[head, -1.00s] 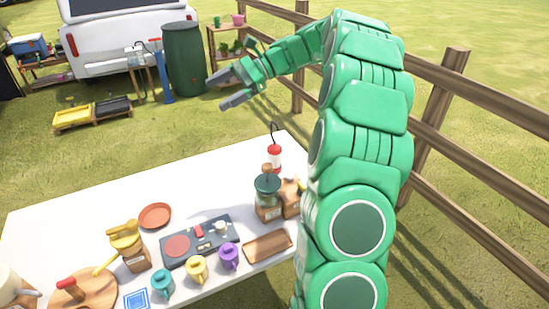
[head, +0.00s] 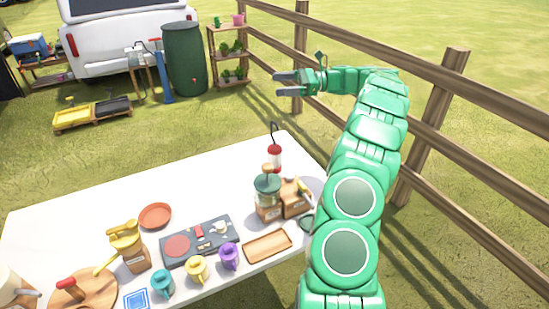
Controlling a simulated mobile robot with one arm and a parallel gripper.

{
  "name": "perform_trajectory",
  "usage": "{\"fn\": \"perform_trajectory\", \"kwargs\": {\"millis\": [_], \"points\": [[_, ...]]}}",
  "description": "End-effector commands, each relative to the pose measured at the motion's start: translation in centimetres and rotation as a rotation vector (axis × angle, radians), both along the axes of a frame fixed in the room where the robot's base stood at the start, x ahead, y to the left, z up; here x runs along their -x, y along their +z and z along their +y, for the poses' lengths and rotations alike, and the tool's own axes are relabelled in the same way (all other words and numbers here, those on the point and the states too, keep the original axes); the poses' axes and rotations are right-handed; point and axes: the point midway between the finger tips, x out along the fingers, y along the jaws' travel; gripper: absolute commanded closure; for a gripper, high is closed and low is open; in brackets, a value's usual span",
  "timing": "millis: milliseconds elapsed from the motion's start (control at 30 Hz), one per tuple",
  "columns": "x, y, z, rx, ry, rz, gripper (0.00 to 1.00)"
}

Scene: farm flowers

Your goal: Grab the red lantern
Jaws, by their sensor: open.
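The red lantern (head: 275,157) stands upright at the far right part of the white table. It has a red top, a pale body and a thin dark hook rising above it. The wooden knob of the coffee grinder overlaps its lower part. My gripper (head: 284,84) is open and empty. In the picture it is above the lantern, well apart from it, with its fingers pointing left.
The coffee grinder (head: 267,197) and a wooden block (head: 293,199) stand just in front of the lantern. Mugs, a stove plate (head: 198,242) and a wooden tray (head: 267,246) fill the table's front. The table's back left is clear. A wooden fence (head: 430,120) runs along the right.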

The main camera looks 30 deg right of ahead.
Motion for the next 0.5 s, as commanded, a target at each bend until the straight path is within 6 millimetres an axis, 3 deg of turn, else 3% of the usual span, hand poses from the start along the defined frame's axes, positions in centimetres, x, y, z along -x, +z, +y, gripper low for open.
{"fn": "perform_trajectory", "kwargs": {"millis": [300,500], "points": [[0.1,-1.5,-3.2,-0.043,-0.037,0.018,0.12],[0.1,-6.2,-3.2,-0.045,-0.036,0.020,0.12]]}}
